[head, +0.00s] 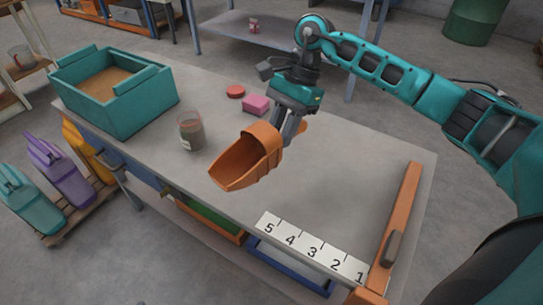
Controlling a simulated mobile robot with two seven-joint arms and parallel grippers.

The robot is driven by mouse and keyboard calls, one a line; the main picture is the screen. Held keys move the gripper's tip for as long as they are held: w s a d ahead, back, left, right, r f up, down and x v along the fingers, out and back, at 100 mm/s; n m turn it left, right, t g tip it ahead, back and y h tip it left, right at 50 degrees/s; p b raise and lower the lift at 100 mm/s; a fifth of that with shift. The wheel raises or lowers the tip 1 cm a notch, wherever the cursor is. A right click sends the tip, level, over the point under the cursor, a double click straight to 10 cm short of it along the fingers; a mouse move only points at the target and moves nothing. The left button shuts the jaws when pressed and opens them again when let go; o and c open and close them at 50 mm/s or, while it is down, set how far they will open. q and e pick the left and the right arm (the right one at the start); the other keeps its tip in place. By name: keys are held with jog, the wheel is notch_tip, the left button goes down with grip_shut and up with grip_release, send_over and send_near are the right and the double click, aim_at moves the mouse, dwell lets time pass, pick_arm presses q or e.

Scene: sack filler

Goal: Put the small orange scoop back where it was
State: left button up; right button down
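The orange scoop (243,162) hangs over the middle of the table, its open mouth facing left and toward the front. My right gripper (290,130) comes down behind it and is shut on the scoop's handle; the grip itself is partly hidden by the scoop. The scoop looks raised above the grey table (370,145), though the exact gap is hard to judge. My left gripper is out of view.
A teal bin (130,108) with brown filling stands at the table's left end. A glass jar (191,132), a pink block (255,104) and a red disc (235,91) stand nearby. A numbered strip (312,250) and an orange bar (402,215) lie along the front and right edges.

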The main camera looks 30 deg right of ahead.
jog(key=d+r+m+t, duration=0.1)
jog(key=m, duration=0.1)
jog(key=w+d+r+m+t+b, duration=0.1)
jog(key=r+m, duration=0.1)
jog(key=m, duration=0.1)
jog(key=w+d+r+m+t+b, duration=0.1)
jog(key=m, duration=0.1)
jog(key=shift+w+r+m, duration=0.1)
jog(key=shift+r+m, duration=0.2)
jog(key=shift+r, duration=0.05)
notch_tip(320, 180, up, 6)
jog(key=d+m+t+h+b, duration=0.2)
jog(key=d+m+t+b, duration=0.1)
jog(key=m, duration=0.5)
jog(key=f+b, duration=0.1)
jog(key=f, duration=0.4)
jog(key=f+b, duration=0.1)
jog(key=f, duration=0.4)
jog(key=f+b, duration=0.1)
jog(key=f, duration=0.4)
jog(key=shift+w, duration=0.3)
notch_tip(320, 180, down, 5)
jog(key=shift+f+b, duration=0.1)
jog(key=shift+b, duration=0.5)
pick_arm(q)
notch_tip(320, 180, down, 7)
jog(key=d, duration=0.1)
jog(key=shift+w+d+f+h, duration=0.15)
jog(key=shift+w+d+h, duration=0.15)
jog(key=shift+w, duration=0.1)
